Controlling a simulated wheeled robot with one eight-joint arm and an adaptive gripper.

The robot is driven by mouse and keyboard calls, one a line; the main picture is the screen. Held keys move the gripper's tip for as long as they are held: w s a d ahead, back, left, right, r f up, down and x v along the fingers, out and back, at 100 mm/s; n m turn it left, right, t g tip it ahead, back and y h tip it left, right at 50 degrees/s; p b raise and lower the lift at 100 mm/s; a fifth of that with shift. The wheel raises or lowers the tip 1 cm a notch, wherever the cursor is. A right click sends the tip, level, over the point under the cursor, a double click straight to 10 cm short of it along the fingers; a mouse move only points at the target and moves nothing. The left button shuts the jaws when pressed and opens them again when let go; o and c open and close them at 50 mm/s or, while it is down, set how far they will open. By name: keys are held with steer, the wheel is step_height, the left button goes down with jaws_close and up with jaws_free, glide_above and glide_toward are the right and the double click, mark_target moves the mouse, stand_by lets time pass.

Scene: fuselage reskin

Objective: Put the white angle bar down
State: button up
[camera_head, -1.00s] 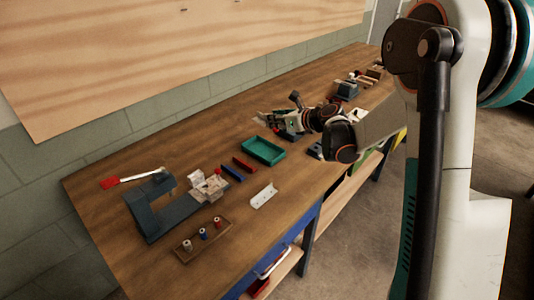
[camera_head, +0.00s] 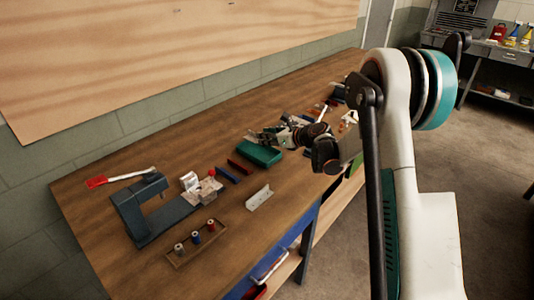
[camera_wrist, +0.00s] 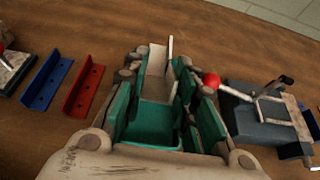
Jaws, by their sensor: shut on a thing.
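My gripper (camera_wrist: 158,90) is shut on the white angle bar (camera_wrist: 156,62), whose pale flat side and thin upright flange show between the fingers in the wrist view. The bar's near end is hidden by the fingers. In the head view my gripper (camera_head: 268,137) is low over the far side of the green tray (camera_head: 262,156), and the held bar is too small to make out clearly. Another white angle piece (camera_head: 259,198) lies on the table near its front edge.
A red bar (camera_wrist: 83,92) and a blue bar (camera_wrist: 47,80) lie left of my gripper in the wrist view. A dark clamp block (camera_wrist: 262,120) with a red-knobbed lever stands close on the right. A rack of spools (camera_head: 196,241) sits on the wooden table (camera_head: 120,255).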

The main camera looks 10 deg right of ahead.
steer(key=shift+f+b, duration=0.8)
steer(key=shift+f, duration=2)
jaws_close()
steer(key=o, duration=1.1)
jaws_free()
steer(key=shift+c, duration=0.2)
steer(key=p+v, duration=0.3)
steer(key=v, duration=0.9)
steer(key=shift+d+f, duration=0.1)
